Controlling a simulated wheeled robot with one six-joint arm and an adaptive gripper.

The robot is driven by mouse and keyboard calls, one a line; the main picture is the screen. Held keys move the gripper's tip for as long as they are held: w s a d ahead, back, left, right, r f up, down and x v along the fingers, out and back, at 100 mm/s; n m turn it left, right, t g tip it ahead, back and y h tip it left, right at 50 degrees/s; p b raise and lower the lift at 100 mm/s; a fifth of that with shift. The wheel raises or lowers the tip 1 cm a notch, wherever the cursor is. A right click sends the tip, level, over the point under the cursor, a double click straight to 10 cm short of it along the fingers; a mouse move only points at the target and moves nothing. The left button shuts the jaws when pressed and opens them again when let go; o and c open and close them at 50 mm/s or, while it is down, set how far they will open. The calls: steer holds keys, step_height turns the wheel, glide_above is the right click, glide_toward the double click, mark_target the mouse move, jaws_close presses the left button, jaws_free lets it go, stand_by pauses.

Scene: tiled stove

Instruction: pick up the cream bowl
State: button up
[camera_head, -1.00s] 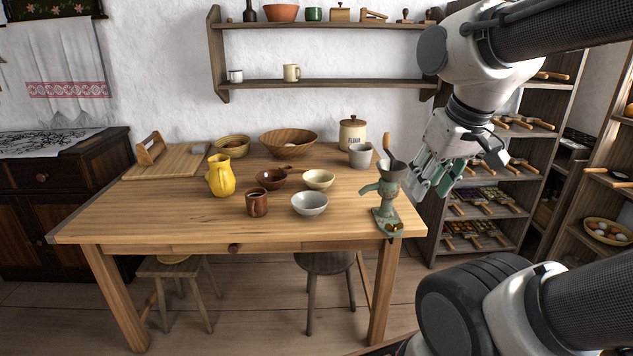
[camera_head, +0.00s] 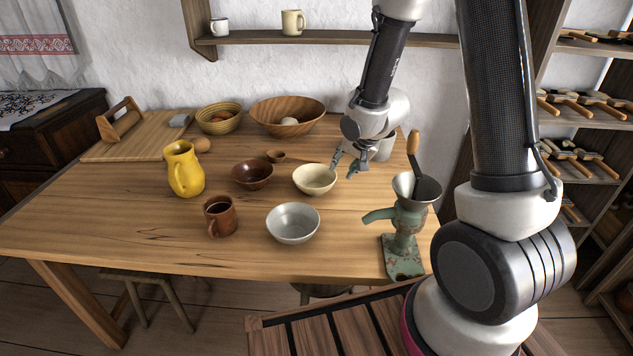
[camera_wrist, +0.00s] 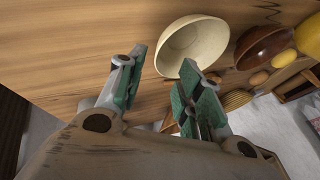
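The cream bowl (camera_head: 314,179) stands upright on the wooden table (camera_head: 130,225), right of the brown bowl (camera_head: 252,174) and behind the grey-white bowl (camera_head: 293,223). My gripper (camera_head: 345,163) is at the bowl's right rim in the head view. In the wrist view the cream bowl (camera_wrist: 192,46) lies just beyond my gripper's fingertips (camera_wrist: 162,75). The fingers are spread apart with nothing held between them. I cannot tell whether a fingertip touches the rim.
A green grinder (camera_head: 402,220) with a metal funnel stands at the table's right front. A brown mug (camera_head: 220,216), a yellow jug (camera_head: 183,168), a large wooden bowl (camera_head: 288,115) and a basket (camera_head: 218,118) stand around. The table's left front is clear.

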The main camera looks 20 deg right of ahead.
mark_target(333, 180)
steer(key=x, duration=0.4)
steer(key=shift+s, duration=0.1)
steer(key=shift+a+x, duration=0.1)
steer(key=shift+x, duration=1.25)
steer(key=shift+a+x, duration=0.15)
steer(key=shift+x, duration=1.2)
steer(key=shift+s+f, duration=0.1)
steer(key=shift+s, duration=0.05)
jaws_close()
